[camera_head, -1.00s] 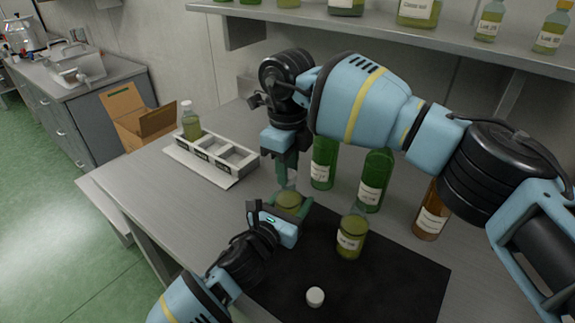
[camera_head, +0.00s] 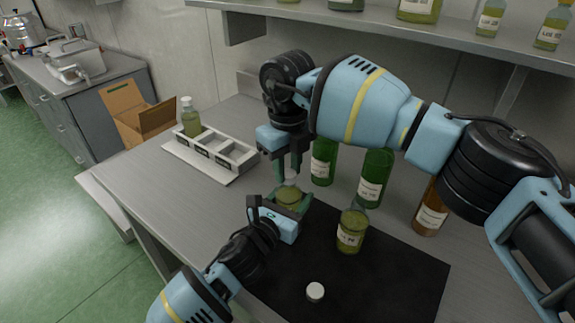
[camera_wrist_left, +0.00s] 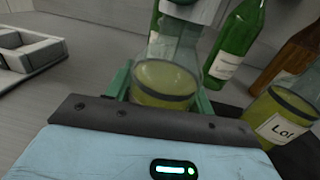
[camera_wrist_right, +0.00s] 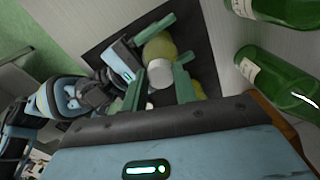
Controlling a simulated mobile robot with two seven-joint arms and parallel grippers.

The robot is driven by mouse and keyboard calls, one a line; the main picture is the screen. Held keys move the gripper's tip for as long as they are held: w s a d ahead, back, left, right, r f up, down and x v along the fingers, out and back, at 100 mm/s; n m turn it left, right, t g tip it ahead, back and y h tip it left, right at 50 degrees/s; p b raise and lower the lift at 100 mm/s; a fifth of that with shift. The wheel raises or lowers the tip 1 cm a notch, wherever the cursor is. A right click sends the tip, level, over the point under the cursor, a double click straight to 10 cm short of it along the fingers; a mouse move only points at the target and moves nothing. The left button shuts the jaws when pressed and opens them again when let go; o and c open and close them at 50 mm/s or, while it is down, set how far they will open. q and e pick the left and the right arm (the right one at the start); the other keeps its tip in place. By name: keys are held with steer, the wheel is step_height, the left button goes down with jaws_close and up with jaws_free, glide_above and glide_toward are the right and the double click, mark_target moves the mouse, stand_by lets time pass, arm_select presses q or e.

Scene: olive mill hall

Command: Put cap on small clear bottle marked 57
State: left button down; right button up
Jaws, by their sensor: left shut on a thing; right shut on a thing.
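My left gripper (camera_head: 289,206) is shut on a small clear bottle (camera_head: 287,196) of olive-green liquid, upright at the mat's back left edge. It fills the left wrist view (camera_wrist_left: 165,80); no number on it is readable. My right gripper (camera_head: 287,176) comes from above, shut on a white cap (camera_wrist_right: 160,71) at the bottle's mouth. The cap lines up with the bottle; I cannot tell whether it is fully seated. A similar bottle (camera_head: 351,232) labelled "Lot" stands on the mat, its number unclear. Another white cap (camera_head: 315,291) lies loose on the mat in front.
Green bottles (camera_head: 372,180) and a brown bottle (camera_head: 432,212) stand behind and right of the black mat (camera_head: 390,275). A white rack (camera_head: 222,158) with one bottle (camera_head: 190,120) stands at left, near an open cardboard box (camera_head: 135,115). A shelf (camera_head: 400,38) overhangs the back.

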steer(key=m, duration=0.8)
steer(key=shift+d, duration=0.1)
steer(key=m, duration=0.6)
steer(key=shift+m, duration=0.3)
steer(key=m, duration=0.3)
steer(key=shift+d, duration=0.1)
steer(key=m, duration=0.4)
steer(key=shift+m, duration=0.3)
steer(key=m, duration=0.3)
steer(key=shift+s, duration=0.1)
steer(key=m, duration=0.4)
